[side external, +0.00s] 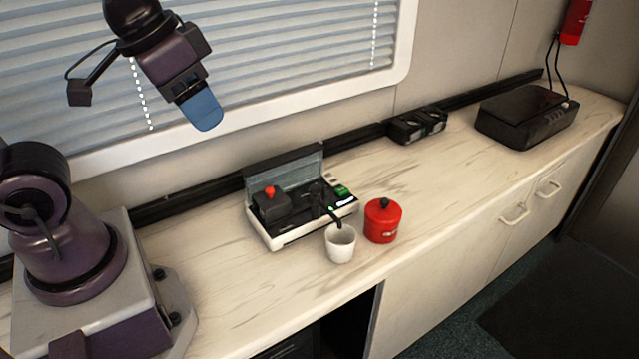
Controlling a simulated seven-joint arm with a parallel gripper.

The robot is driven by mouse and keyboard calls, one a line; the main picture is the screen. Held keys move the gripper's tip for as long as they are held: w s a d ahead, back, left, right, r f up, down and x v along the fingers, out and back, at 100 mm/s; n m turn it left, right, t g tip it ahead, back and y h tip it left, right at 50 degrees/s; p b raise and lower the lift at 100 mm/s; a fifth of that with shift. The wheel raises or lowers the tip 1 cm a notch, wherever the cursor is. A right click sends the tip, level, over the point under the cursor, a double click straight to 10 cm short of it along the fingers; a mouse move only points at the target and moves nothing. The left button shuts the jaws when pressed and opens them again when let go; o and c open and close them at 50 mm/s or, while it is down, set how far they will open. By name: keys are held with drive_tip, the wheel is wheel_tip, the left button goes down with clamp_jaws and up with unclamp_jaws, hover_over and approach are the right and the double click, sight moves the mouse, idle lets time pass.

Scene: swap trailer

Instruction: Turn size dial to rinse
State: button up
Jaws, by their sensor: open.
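A small coffee machine (282,238) with a white base and a raised grey lid sits on the counter. On it are a black block with a red knob (270,191), a dark spout and a green-lit part (342,190). I cannot tell which part is the size dial, nor read any setting. A white cup (341,247) stands in front, under the spout. My gripper (203,112), with blue fingertips, is at upper left in front of the blinds, above and left of the machine and apart from it. It is open and nothing shows in it.
A red canister (382,222) with a black knob stands just right of the cup. A dark twin-lens-like object (416,126) and a black case (527,117) are farther right along the wall. The counter (440,185) is clear between the canister and the case.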

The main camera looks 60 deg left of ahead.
drive_tip(key=w+a+f+g, duration=0.1)
drive_tip(key=w+f+g, duration=0.15)
drive_tip(key=w, duration=0.55)
drive_tip(key=w+a+f+g, duration=0.2)
drive_tip(key=w+f, duration=0.2)
drive_tip(key=w, duration=0.3)
drive_tip(key=m+g+y, duration=0.2)
drive_tip(key=m+g, duration=0.2)
drive_tip(key=m, duration=0.2)
approach(320, 184)
drive_tip(key=x, duration=0.9)
drive_tip(key=shift+s+d+f, duration=0.15)
drive_tip(key=shift+s+d, duration=0.05)
drive_tip(key=shift+s, duration=0.1)
drive_tip(key=shift+c, duration=0.2)
drive_tip(key=c, duration=0.8)
drive_tip(key=shift+n, duration=0.3)
drive_tip(key=shift+c, duration=0.2)
